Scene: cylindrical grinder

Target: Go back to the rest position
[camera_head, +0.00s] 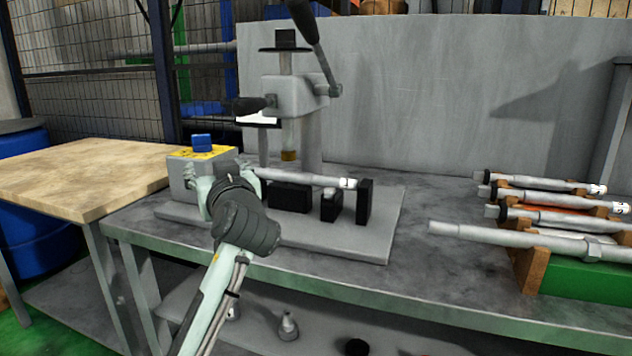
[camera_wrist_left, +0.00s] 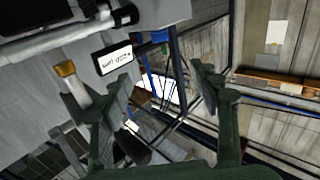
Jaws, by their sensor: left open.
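My left gripper (camera_head: 215,176) is in front of the grey machine on the metal bench, near the box with the yellow top. Its two fingers are spread apart in the left wrist view (camera_wrist_left: 162,78), with nothing between them. A grey shaft (camera_head: 300,177) with a white-marked end lies across the black supports (camera_head: 363,202) on the machine's base plate, to the right of the gripper. The gripper and wrist overlap the box in the head view; whether they touch it cannot be told. My right gripper is out of view.
The press column (camera_head: 300,115) with its lever rises behind the shaft. Several shafts (camera_head: 540,199) rest on a wood-and-green rack (camera_head: 585,279) at the right. A wooden table (camera_head: 75,175) stands at the left. The bench between base plate and rack (camera_head: 425,265) is clear.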

